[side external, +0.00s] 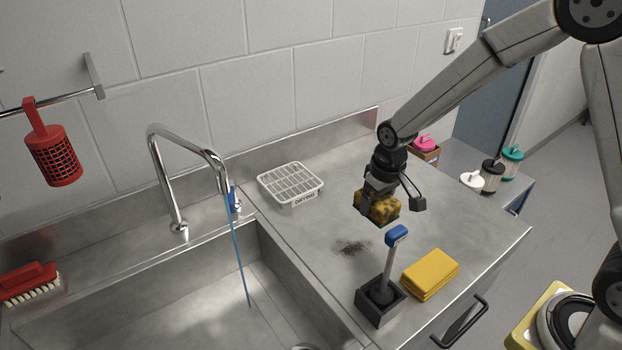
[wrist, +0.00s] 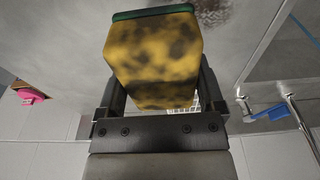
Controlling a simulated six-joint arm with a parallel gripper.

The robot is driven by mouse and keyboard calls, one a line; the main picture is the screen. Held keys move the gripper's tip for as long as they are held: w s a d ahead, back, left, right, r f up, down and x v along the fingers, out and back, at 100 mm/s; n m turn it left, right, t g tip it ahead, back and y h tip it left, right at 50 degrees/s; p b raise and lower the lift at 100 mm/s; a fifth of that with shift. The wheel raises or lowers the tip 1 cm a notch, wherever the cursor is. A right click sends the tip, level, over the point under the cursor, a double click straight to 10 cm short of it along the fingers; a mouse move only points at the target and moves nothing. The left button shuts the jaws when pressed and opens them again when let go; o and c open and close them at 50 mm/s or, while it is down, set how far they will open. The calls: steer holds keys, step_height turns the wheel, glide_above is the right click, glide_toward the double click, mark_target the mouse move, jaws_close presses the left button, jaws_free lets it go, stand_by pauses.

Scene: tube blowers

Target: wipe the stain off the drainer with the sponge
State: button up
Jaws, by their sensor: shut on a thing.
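My gripper (side external: 378,190) is shut on a yellow sponge (side external: 379,208) with dark blotches and a green layer on its underside. In the wrist view the sponge (wrist: 153,55) fills the space between the fingers of my gripper (wrist: 160,95). The sponge is above the steel drainer (side external: 320,223), to the right of the stain and behind it; I cannot tell how high. The stain (side external: 350,247) is a dark, speckled patch on the drainer. Part of it shows at the top edge of the wrist view (wrist: 212,12).
A blue-handled brush (side external: 392,262) stands in a dark holder in front of the stain. Folded yellow cloths (side external: 430,274) lie to its right. A white rack (side external: 290,184) sits behind, beside the faucet (side external: 180,170). The sink (side external: 210,305) opens to the left.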

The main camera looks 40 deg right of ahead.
mark_target(369, 237)
steer(key=shift+w+a, duration=0.1)
steer(key=shift+w, duration=0.15)
steer(key=shift+f, duration=3.55)
steer(key=shift+s+f, duration=0.1)
steer(key=shift+f, duration=0.6)
steer(key=shift+a+r, duration=0.2)
steer(key=shift+a, duration=0.35)
steer(key=shift+c, duration=0.6)
steer(key=shift+a+f, duration=0.1)
steer(key=shift+a, duration=4.75)
steer(key=shift+d, duration=5.4)
steer(key=shift+s, duration=0.2)
steer(key=shift+a, duration=5.05)
steer(key=shift+d, duration=5.05)
steer(key=shift+r, duration=4.1)
